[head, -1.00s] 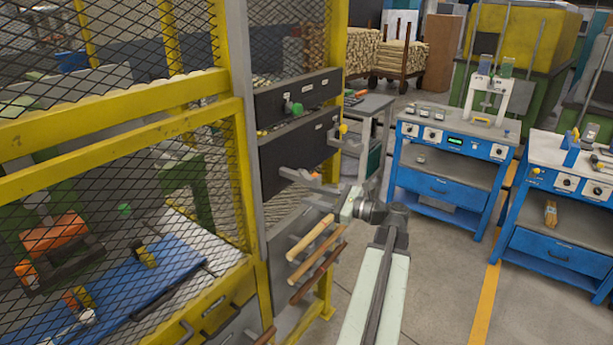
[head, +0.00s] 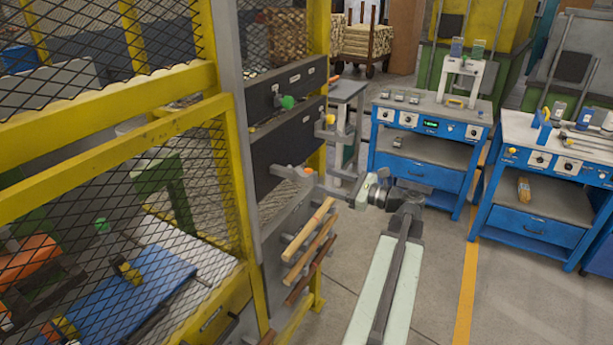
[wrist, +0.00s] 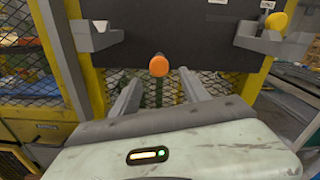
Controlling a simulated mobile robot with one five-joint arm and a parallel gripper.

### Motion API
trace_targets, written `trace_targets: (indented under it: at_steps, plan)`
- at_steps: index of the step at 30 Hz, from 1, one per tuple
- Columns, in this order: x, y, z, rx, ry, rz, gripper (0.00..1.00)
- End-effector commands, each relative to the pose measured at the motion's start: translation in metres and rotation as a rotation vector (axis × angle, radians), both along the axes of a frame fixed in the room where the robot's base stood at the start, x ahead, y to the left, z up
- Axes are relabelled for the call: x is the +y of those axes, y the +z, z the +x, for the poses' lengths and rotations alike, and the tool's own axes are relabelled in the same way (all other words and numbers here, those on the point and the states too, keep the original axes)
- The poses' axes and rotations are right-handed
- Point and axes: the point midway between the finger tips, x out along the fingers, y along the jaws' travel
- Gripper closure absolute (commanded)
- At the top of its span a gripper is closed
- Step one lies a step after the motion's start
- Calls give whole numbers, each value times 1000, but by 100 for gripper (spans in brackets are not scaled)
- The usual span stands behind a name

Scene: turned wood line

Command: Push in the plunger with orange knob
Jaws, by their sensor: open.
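The orange knob (wrist: 158,66) faces me in the wrist view, near the middle, below a dark panel. Its shaft is hidden behind it. My gripper (wrist: 160,77) is open, with one finger on each side of the knob's line of sight. I cannot tell whether the fingertips reach the knob's depth; no contact shows. In the head view the orange knob (head: 309,171) is small, at the lower edge of the dark drawer fronts, just left of my gripper (head: 325,186).
A yellow knob (wrist: 277,20) is at upper right in the wrist view, above a grey bracket (wrist: 272,42). Another grey bracket (wrist: 97,38) is at left. In the head view, a green knob (head: 287,102) sits higher, and wooden bars (head: 308,244) lie below my gripper.

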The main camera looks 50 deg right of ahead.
Motion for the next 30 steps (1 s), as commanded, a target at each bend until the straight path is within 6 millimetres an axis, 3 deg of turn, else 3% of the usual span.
trace_targets:
  at_steps: [12,22,23,28,30]
  plan:
    - [17,0,67,0,4,0,47]
    - [19,0,73,0,3,0,47]
    - [19,0,73,0,3,0,52]
    - [19,0,73,0,3,0,99]
    - [19,0,73,0,4,0,100]
